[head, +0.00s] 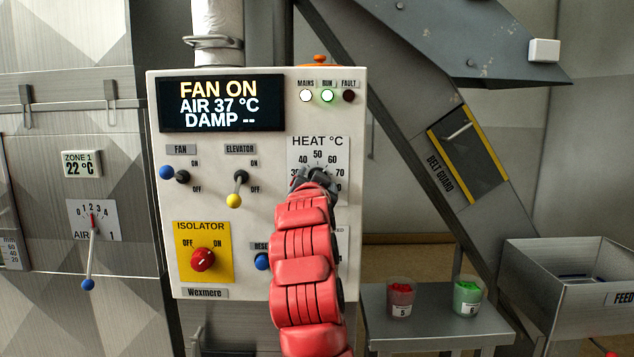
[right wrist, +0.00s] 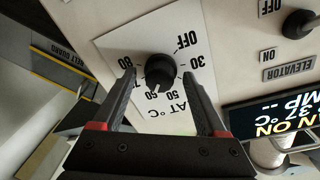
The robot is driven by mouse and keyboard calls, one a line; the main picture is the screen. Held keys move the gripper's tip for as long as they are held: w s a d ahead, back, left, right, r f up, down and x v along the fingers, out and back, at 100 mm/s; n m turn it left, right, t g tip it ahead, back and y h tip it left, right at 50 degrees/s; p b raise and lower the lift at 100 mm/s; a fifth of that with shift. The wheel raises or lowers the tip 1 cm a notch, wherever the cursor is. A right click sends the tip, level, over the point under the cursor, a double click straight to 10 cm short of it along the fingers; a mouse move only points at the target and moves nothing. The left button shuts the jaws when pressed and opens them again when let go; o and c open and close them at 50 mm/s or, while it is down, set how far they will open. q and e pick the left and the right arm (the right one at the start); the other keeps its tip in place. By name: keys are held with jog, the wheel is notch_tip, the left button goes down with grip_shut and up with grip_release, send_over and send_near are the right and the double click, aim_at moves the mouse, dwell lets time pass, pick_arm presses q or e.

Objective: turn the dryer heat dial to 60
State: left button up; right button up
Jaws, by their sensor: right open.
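The heat dial (right wrist: 160,70) is a round black knob on a white scale plate, seen upside down in the right wrist view. Its scale runs from OFF through 30 up to 80. The knob's pointer appears to face the 50 to 60 side of the scale, but I cannot read it exactly. My right gripper (right wrist: 158,77) is open, with one finger on each side of the knob; I cannot tell whether they touch it. In the head view my red right arm and its gripper (head: 317,180) cover the knob, and the heat scale plate (head: 317,145) shows above. My left gripper is not in view.
The white control panel (head: 240,130) has a display (head: 220,103) reading FAN ON, AIR 37 °C. The fan switch (head: 182,177), elevator switch (head: 240,178) and red isolator knob (head: 202,259) lie left of my arm. Two cups stand on a grey table (head: 425,325) at right.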

jog(key=s+a, duration=0.1)
jog(key=s, duration=1.6)
jog(key=shift+s+a+f, duration=0.15)
jog(key=shift+a+f, duration=0.05)
jog(key=shift+f, duration=0.05)
